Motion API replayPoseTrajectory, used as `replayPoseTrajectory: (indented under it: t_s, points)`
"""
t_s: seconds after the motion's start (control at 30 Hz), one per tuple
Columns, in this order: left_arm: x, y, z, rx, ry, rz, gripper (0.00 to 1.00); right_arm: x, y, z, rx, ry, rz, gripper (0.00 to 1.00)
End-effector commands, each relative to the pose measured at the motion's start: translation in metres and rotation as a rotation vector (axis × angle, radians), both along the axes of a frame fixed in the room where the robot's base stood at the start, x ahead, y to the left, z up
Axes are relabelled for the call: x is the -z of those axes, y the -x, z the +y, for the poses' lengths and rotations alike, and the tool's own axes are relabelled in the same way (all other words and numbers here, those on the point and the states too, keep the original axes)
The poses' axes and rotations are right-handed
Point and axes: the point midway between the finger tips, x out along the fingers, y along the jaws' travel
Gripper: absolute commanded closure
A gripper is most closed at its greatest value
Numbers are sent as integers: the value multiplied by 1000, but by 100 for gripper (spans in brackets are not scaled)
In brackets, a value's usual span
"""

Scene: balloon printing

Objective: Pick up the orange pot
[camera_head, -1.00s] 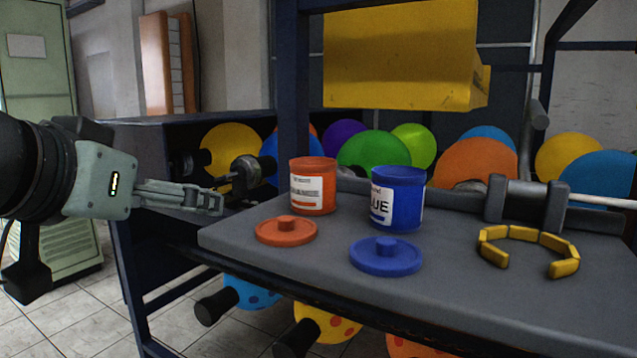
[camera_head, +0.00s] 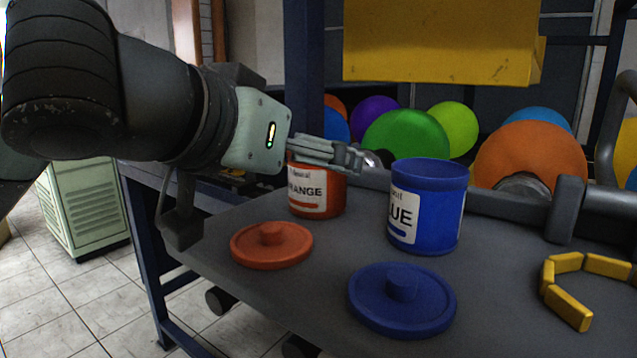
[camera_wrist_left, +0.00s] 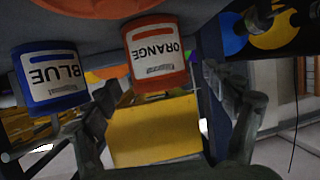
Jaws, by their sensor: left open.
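The orange pot (camera_head: 318,207) stands upright and open on the grey table, with a label reading ORANGE. My left gripper (camera_head: 345,155) reaches in from the left and overlaps the pot's top in the head view, hiding much of its rim. In the left wrist view, which is upside down, the pot (camera_wrist_left: 155,68) lies ahead between the two spread fingers (camera_wrist_left: 165,135). No finger visibly touches it. My left gripper is open and empty. My right gripper is not in view.
A blue pot (camera_head: 428,205) stands close to the right of the orange pot. An orange lid (camera_head: 272,245) and a blue lid (camera_head: 402,300) lie in front. Yellow curved pieces (camera_head: 570,305) lie at the right. A yellow bin (camera_head: 440,45) hangs above.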

Motion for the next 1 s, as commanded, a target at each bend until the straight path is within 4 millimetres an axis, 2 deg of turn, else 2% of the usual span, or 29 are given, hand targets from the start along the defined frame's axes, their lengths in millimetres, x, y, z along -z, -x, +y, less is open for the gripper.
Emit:
replayPoseTrajectory:
  t_s: [0.2, 0.47, 1.0]
  points:
    - [11, -23, -13, -1, 1, 3, 15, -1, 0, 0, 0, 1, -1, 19]
    - [11, -26, -15, 1, 1, 1, 15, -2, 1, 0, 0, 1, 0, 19]
    - [10, -25, -14, 0, 2, -1, 78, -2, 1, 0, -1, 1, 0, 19]
